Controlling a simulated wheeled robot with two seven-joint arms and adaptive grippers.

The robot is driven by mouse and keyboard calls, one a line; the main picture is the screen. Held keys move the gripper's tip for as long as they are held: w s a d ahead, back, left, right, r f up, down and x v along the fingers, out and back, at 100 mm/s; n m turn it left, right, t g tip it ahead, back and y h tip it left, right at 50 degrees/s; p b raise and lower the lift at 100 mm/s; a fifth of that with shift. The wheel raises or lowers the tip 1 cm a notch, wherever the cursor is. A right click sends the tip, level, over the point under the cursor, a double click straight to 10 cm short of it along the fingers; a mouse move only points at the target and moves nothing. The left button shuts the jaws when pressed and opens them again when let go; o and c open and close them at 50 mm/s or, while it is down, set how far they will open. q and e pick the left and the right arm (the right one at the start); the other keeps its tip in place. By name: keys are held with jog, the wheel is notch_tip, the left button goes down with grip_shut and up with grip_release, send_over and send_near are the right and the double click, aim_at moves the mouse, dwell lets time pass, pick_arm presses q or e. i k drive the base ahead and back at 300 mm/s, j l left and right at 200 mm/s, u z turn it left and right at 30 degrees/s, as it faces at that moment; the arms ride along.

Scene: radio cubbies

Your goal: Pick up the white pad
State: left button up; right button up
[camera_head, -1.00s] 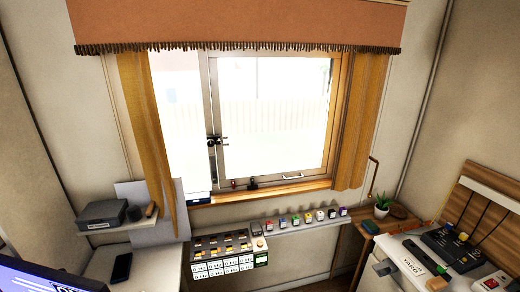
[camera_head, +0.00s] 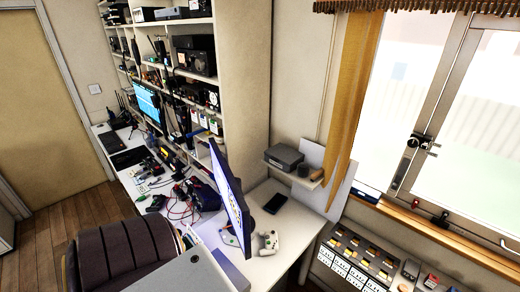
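A white game controller (camera_head: 268,243), the only clear white pad I see, lies on the white desk (camera_head: 283,222) beside the monitor (camera_head: 229,192), which is seen nearly edge-on. Another small white shape (camera_head: 229,238) shows at the monitor's lower left; it is too small to tell what it is. A dark phone-like slab (camera_head: 275,203) lies on the desk behind the controller. Neither of my grippers is in view.
A dark chair (camera_head: 122,258) stands at the lower left, in front of the long cluttered desk. Tall shelves (camera_head: 232,85) full of equipment stand behind it. A grey box (camera_head: 284,157) sits on a small shelf. Wooden floor (camera_head: 75,222) is clear at the left.

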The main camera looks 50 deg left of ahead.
aim_at(272, 236)
jog(key=i+l+u, duration=0.2)
jog(key=u, duration=0.25)
jog(key=i+l+u, duration=0.15)
jog(key=l+u, duration=0.3)
jog(key=i+l+u, duration=0.1)
jog(key=l+u, duration=0.2)
jog(key=l, duration=0.25)
jog(key=l+u, duration=0.3)
jog(key=l, duration=0.25)
jog(key=i, duration=0.05)
